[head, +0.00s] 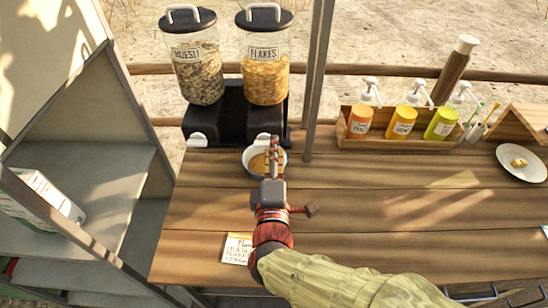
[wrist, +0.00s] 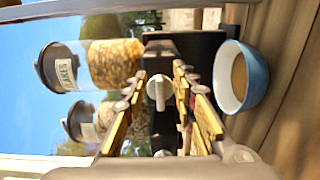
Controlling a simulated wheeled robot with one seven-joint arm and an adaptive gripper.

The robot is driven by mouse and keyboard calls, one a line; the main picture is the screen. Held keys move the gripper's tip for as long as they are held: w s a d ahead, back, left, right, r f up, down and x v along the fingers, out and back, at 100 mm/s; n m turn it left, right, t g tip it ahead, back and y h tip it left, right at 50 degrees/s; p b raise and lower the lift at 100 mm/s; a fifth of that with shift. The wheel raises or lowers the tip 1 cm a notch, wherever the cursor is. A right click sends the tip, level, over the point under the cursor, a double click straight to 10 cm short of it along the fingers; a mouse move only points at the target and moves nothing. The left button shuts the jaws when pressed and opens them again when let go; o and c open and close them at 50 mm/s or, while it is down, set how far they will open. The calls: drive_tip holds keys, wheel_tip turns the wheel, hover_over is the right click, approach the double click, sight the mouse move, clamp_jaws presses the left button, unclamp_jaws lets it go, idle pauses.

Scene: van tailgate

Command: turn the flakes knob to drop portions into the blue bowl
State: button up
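The flakes dispenser (head: 265,80) stands at the back, a clear canister with a black lid and a "FLAKES" label. It also shows on its side in the wrist view (wrist: 112,64). Its white knob (wrist: 159,92) is between my gripper's fingertips, with a gap visible on each side. In the head view the knob is partly hidden by my gripper (head: 272,148). My gripper is open, its yellow-padded fingers pointing at the knob. The blue bowl (head: 252,174) sits on the table below the knob, partly covered by my gripper. Tan-brown content shows inside the bowl (wrist: 262,82).
The muesli dispenser (head: 198,75) stands to the left on the same black base, with its own white knob (head: 197,140). A post (head: 318,80) rises just right of the flakes. A sauce-bottle rack (head: 385,143), plate (head: 522,177) and note (head: 237,249) are on the wooden table (head: 400,220).

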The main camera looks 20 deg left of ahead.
drive_tip(key=v, duration=1.2)
idle(0.7)
